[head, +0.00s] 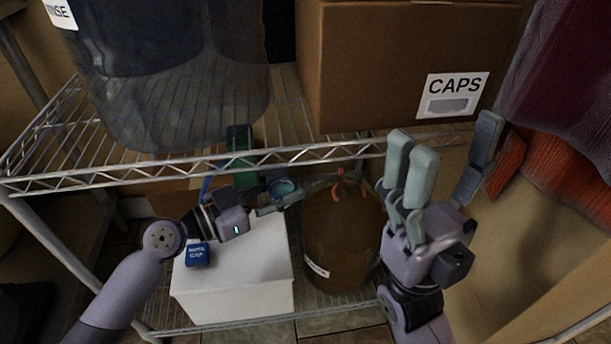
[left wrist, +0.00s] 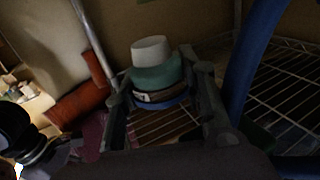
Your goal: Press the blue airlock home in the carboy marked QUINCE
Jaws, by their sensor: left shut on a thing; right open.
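My left gripper (head: 279,196) is shut on a small round teal-blue piece (head: 284,187), apparently the airlock. In the left wrist view the held piece (left wrist: 156,75) has a pale top, a teal body and a blue lower band between the fingers. A brown-filled carboy (head: 342,240) stands on the lower shelf, just right of my left gripper. Its small white label (head: 316,268) is too small to read. The held piece is up and left of the carboy's top; its exact gap is unclear. My right gripper (head: 446,150) is open and empty, right of the carboy.
A red-orange strip (head: 345,188) is at the carboy's top. A white box (head: 235,265) with a blue packet (head: 197,254) stands left of it. The wire shelf (head: 190,165) above carries a large dark vessel (head: 180,70) and a CAPS carton (head: 390,70), limiting headroom.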

